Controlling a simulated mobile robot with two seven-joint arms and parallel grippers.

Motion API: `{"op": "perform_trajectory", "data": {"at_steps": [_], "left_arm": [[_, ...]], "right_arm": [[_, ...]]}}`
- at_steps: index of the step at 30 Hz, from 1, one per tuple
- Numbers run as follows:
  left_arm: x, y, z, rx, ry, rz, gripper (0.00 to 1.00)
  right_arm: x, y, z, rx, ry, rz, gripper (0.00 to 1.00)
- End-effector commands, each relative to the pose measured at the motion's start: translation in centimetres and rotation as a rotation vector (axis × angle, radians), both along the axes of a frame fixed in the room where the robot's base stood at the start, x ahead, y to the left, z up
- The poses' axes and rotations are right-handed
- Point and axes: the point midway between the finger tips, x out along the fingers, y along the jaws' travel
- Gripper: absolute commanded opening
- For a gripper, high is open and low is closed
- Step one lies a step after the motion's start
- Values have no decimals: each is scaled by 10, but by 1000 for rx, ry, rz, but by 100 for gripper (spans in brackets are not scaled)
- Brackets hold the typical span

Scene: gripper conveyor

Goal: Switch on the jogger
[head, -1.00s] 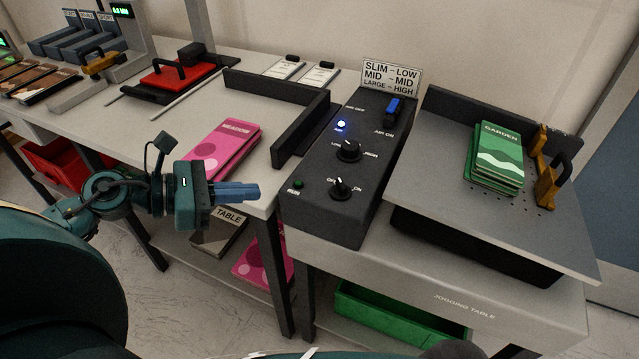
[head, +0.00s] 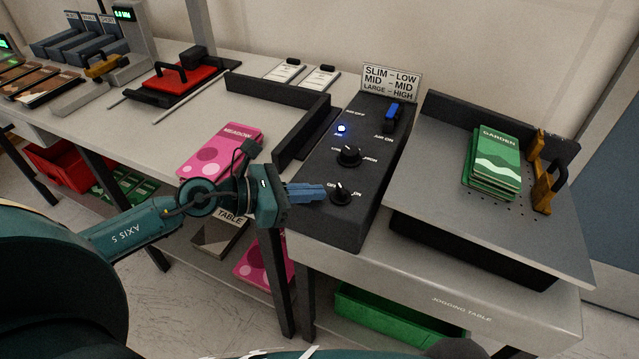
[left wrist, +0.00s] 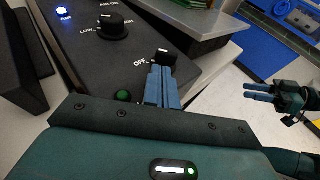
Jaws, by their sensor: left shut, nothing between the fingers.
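The jogger's dark control box (head: 330,228) stands at the left of the jogging table. Its lower OFF–ON knob (head: 341,195) also shows in the left wrist view (left wrist: 165,57); I cannot tell its exact setting. My left gripper (head: 322,193) is shut and empty, its blue fingertips (left wrist: 160,72) at the near side of this knob, touching or almost so. The green run lamp (left wrist: 123,96) looks dark; in the head view my gripper hides it. My right gripper (left wrist: 247,91) shows at the right of the left wrist view, its fingers apart and empty.
Above are the LOW–HIGH knob (head: 348,156), a lit blue air lamp (head: 341,129) and a blue lever (head: 393,117). Green Garden pads (head: 494,165) lie on the jogger's tray (head: 425,190) beside a yellow clamp (head: 546,180). Pink Meadow pads (head: 215,150) lie left.

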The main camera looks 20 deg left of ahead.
Motion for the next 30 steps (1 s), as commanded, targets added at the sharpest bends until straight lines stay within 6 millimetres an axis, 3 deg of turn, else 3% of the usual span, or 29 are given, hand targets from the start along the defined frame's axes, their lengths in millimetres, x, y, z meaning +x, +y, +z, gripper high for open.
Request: {"op": "perform_trajectory", "data": {"at_steps": [9, 20, 26, 30], "left_arm": [[14, -14, 0, 1, 1, 0, 0], [14, -14, -1, 1, 0, -2, 0], [20, -9, -5, 1, -1, -24, 0], [22, -7, -2, 2, -2, -39, 0]], "right_arm": [[3, 0, 5, -18, -5, 5, 34], [1, 1, 2, -15, -2, 7, 34], [2, 2, -9, 9, -9, 3, 34], [1, 0, -4, 11, -30, -3, 34]]}}
